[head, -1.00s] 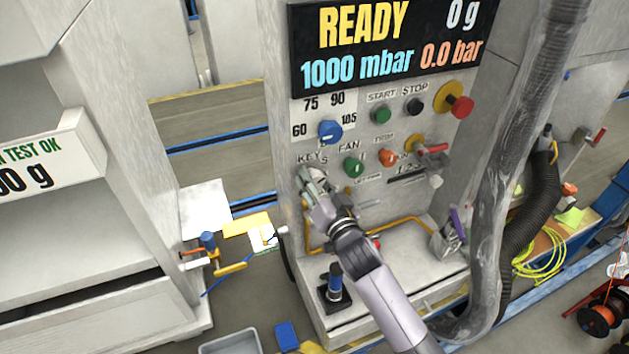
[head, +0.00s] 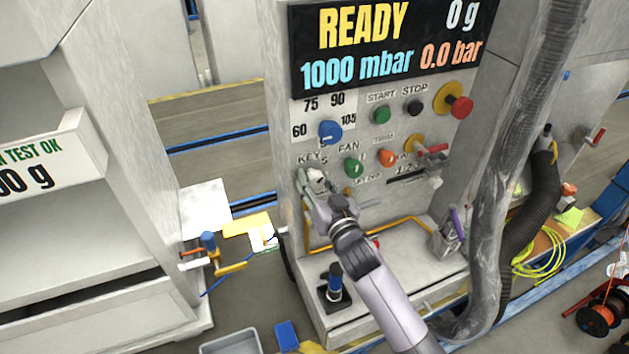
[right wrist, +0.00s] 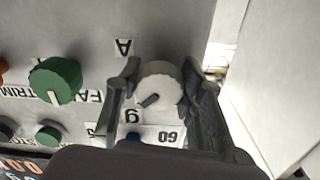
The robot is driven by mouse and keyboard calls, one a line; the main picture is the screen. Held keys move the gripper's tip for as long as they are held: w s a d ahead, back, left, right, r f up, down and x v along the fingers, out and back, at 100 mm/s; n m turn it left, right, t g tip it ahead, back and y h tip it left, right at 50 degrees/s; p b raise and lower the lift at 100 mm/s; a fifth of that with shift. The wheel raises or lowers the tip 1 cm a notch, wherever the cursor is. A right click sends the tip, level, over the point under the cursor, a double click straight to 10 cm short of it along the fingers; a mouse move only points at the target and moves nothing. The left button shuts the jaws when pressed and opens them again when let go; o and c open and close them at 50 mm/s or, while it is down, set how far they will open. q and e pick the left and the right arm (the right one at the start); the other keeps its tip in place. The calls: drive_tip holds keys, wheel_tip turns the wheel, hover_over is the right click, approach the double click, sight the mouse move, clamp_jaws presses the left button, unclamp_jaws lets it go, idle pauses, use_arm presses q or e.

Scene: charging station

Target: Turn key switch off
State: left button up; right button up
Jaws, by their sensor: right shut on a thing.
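The key switch (head: 315,178) is a round pale knob on the panel under the "KEY" label, at the panel's lower left. It also shows in the right wrist view (right wrist: 160,84), with a dark slot mark that lies slanted. My right gripper (head: 314,186) is at the panel, with its fingers on both sides of the key switch and shut on it. In the right wrist view the gripper's two dark fingers (right wrist: 162,88) flank the knob. The gripper hides part of the knob in the head view. My left gripper is not in view.
Close by on the panel are the green FAN knob (head: 353,167), the blue dial (head: 330,132), the orange TRIM knob (head: 387,157) and the red stop button (head: 461,107). A grey hose (head: 515,180) hangs at the right. A joystick (head: 335,284) stands on the ledge below.

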drive_tip(key=n, duration=0.4)
drive_tip(key=shift+d+n, duration=0.1)
drive_tip(key=shift+n, duration=0.3)
drive_tip(key=shift+r+n, duration=0.1)
drive_tip(key=shift+n, duration=1.8)
drive_tip(key=o, duration=1.1)
drive_tip(key=shift+o, duration=0.2)
drive_tip(key=shift+s+d, duration=0.2)
drive_tip(key=shift+s, duration=0.2)
drive_tip(key=v, duration=1.1)
